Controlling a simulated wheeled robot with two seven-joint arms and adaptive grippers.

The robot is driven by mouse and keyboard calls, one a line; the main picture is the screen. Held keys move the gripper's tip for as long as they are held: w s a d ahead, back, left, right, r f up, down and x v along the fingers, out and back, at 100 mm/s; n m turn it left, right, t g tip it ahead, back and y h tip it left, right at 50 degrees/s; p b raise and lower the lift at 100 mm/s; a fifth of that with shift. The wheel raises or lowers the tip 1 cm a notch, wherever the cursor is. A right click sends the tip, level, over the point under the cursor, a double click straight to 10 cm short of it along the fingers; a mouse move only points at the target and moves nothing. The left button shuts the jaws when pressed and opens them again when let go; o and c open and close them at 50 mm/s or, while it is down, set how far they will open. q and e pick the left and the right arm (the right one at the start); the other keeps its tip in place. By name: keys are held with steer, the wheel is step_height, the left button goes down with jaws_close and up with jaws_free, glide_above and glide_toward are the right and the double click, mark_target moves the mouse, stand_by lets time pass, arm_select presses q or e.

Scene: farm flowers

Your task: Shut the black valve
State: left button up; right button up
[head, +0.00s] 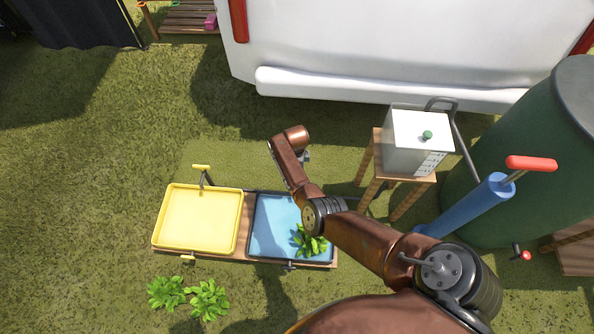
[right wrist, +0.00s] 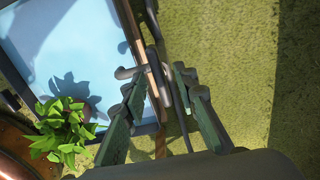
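A blue tray (head: 263,222) on a low wooden stand has a small dark handle (head: 290,267) on its front edge. In the right wrist view, a grey-black valve-like metal fitting (right wrist: 154,70) stands at the tray's edge. My right gripper (right wrist: 157,74) has its two green-grey fingers apart on either side of this fitting; contact is not clear. In the head view my right arm reaches over the tray's far right corner, and its gripper (head: 304,158) is mostly hidden behind the wrist. My left gripper is not in view.
A yellow tray (head: 197,220) with yellow handles (head: 201,167) stands left of the blue one. A leafy plant (head: 309,242) sits in the blue tray. A white box (head: 416,143) on a wooden stool, a blue pump (head: 470,205) and a green barrel (head: 525,165) stand right. Grass lies open left.

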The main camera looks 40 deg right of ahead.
step_height(320, 180, up, 12)
stand_by(0.5)
stand_by(0.4)
